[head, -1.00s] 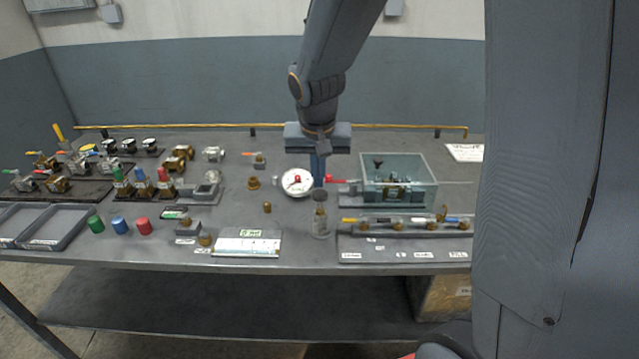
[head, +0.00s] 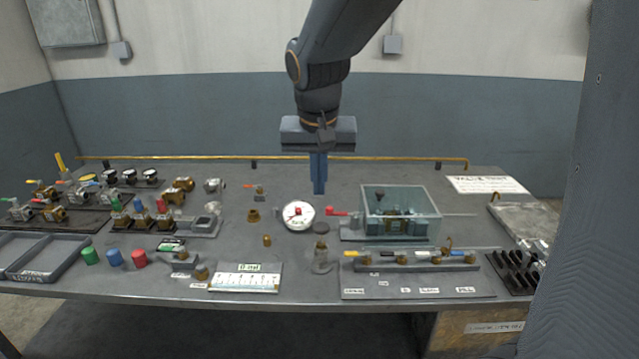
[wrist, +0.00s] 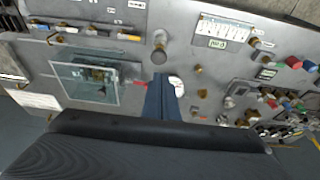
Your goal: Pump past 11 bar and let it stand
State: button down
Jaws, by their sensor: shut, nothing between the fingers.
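A round white gauge (head: 299,215) with a red mark on its face stands near the middle of the bench. Just right of it is a red lever (head: 338,212), beside a clear box (head: 401,207) with brass and dark fittings inside. My gripper (head: 319,190) points down above and behind the gauge, with its blue fingers together and empty. In the wrist view the fingers (wrist: 163,98) partly cover the gauge (wrist: 177,86), and the clear box (wrist: 86,78) lies to their left. The gauge's reading is too small to tell.
A white chart card (head: 246,278) lies at the front edge. Green, blue and red caps (head: 115,258) and grey trays (head: 45,254) are at left. A brass rail (head: 270,160) runs along the back.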

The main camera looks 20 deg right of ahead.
dwell(0.4)
jog(key=s+d+f+n+g+y, duration=0.1)
jog(key=s+f+n+g, duration=0.1)
jog(key=s+f, duration=1.2)
jog(key=shift+d+n, duration=0.15)
jog(key=shift+n, duration=0.65)
jog(key=shift+d, duration=0.1)
